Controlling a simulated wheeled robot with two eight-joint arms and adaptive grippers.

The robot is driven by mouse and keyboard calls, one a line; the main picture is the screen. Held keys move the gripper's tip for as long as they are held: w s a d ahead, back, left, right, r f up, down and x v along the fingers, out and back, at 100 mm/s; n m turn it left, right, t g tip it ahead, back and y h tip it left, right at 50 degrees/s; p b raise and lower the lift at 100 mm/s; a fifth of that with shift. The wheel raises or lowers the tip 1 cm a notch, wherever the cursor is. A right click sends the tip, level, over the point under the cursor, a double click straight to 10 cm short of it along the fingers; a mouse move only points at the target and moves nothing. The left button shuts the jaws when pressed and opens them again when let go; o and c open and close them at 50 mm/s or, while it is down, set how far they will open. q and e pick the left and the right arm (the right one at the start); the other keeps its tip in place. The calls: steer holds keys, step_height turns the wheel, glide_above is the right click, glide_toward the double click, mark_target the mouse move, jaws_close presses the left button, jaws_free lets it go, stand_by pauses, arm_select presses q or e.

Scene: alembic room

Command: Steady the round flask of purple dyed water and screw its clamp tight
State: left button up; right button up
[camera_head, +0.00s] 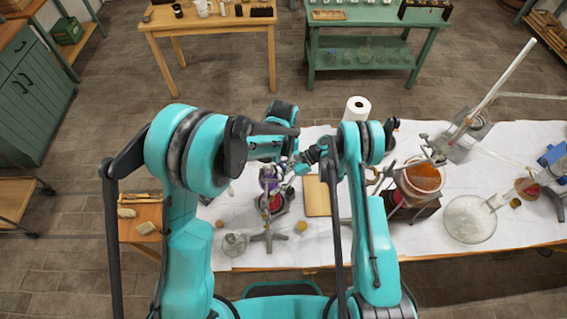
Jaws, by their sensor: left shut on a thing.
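The round flask of purple dyed water (266,184) is on the white-covered bench, left of the middle, held upright at a metal stand (268,236). Only a small purple part shows; the arms hide much of it. My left gripper (274,168) is at the flask's upper part and shut on it. The clamp is too small and too covered to make out clearly. My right gripper (297,163) comes in from the right, close beside the flask and stand. Its fingers are too small to tell open from shut.
A wooden board (317,196) lies right of the stand. A small clear flask (234,244) stands at the front left. A paper roll (357,109) is at the back. A vessel of orange liquid (424,177) and a large round flask (470,218) crowd the right.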

mark_target(284, 166)
arm_select(q)
steer(key=m, duration=0.4)
steer(key=shift+m, duration=0.3)
steer(key=m, duration=0.4)
steer(key=shift+m, duration=0.3)
steer(key=o, duration=0.9)
step_height(284, 166, up, 12)
steer(key=shift+r, duration=0.1)
